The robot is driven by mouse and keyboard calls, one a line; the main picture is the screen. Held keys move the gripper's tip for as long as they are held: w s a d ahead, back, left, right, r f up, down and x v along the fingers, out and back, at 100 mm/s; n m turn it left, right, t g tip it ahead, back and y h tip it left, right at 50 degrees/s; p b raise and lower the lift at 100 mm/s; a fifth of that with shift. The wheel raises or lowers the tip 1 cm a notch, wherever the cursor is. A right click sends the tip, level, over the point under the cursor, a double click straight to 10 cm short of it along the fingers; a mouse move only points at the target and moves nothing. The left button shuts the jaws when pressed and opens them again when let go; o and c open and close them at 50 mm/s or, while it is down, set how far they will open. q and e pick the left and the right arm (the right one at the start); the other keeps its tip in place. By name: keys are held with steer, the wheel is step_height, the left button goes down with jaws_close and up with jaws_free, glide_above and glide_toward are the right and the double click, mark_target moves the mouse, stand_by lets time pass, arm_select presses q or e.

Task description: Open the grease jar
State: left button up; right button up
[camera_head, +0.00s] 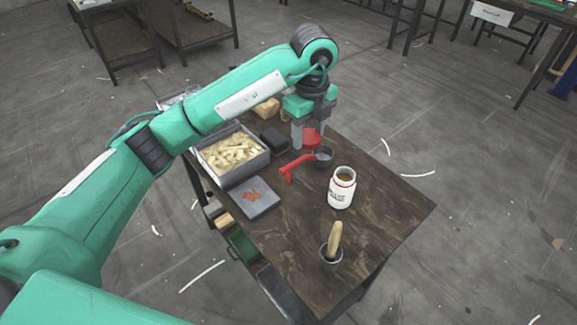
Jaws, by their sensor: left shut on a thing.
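The grease jar (341,192) is white with dark lettering and stands upright on the dark wooden table (390,205). Its mouth is uncovered and brown grease shows inside. My left gripper (312,134) is behind and to the left of the jar, pointing down. It is shut on a round red piece (312,140), which looks like the jar's lid. The fingers partly hide this piece, and I cannot tell whether it touches the table. My right gripper is not in view.
A red-handled tool (293,166) and a small grey cup (324,154) are close below the left gripper. A grey bin (229,178) of pale pieces and a flat grey box (254,199) are left. A wooden-handled brush (334,238) stands in a cup in front. The table's right side is clear.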

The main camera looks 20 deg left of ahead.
arm_select(q)
steer(key=p, duration=0.1)
glide_above(304, 192)
step_height(304, 192, down, 15)
steer(key=shift+r, duration=0.1)
step_height(304, 192, down, 3)
steer(key=shift+f+p, duration=0.15)
steer(key=shift+p, duration=0.15)
steer(key=shift+f, duration=0.35)
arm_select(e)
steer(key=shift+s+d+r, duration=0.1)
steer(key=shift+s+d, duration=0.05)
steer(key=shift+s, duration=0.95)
arm_select(q)
steer(key=shift+f, duration=0.2)
steer(key=o, duration=0.9)
steer(key=shift+c, duration=0.2)
steer(key=shift+o, duration=1.1)
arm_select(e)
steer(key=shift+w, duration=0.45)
